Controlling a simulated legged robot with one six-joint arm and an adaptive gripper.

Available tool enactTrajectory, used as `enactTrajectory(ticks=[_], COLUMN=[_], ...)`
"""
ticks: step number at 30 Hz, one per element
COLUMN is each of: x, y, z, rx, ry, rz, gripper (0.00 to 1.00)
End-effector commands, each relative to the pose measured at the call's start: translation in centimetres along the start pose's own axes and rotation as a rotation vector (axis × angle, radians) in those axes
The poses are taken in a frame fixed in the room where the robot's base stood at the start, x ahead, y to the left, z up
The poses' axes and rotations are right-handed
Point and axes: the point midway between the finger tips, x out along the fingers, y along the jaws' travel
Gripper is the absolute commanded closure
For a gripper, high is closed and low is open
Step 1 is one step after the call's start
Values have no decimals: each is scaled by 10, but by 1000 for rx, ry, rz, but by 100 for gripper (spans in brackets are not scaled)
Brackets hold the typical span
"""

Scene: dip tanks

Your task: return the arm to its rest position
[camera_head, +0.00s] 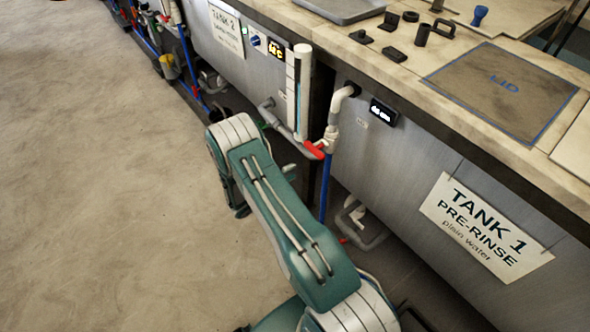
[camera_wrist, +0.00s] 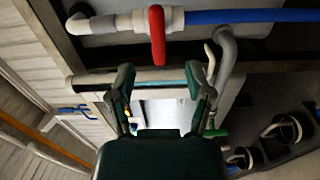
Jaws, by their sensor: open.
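My arm (camera_head: 285,225), green with pale joint covers, reaches from the bottom of the head view up to a bent joint beside the tank fronts. My gripper (camera_wrist: 163,84) shows in the wrist view with its two fingers spread apart and nothing between them. A pale panel and a grey tube lie beyond the fingers. In the head view the gripper is mostly hidden by the arm, and its fingers cannot be made out.
A red valve handle (camera_head: 314,150) on pale piping sticks out close to my arm; it also shows in the wrist view (camera_wrist: 157,35). A blue pipe (camera_head: 324,190) runs below. The Tank 1 sign (camera_head: 486,227) hangs at right. Open floor (camera_head: 110,200) lies left.

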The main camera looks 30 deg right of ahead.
Motion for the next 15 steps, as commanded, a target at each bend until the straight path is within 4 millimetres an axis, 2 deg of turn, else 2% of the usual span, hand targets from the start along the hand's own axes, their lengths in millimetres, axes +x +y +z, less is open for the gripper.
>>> enactTrajectory(ticks=[11,15], x=[0,1], y=[0,13], z=[0,0], rx=[0,0], ry=[0,-25], rz=[0,-13], gripper=[34,34])
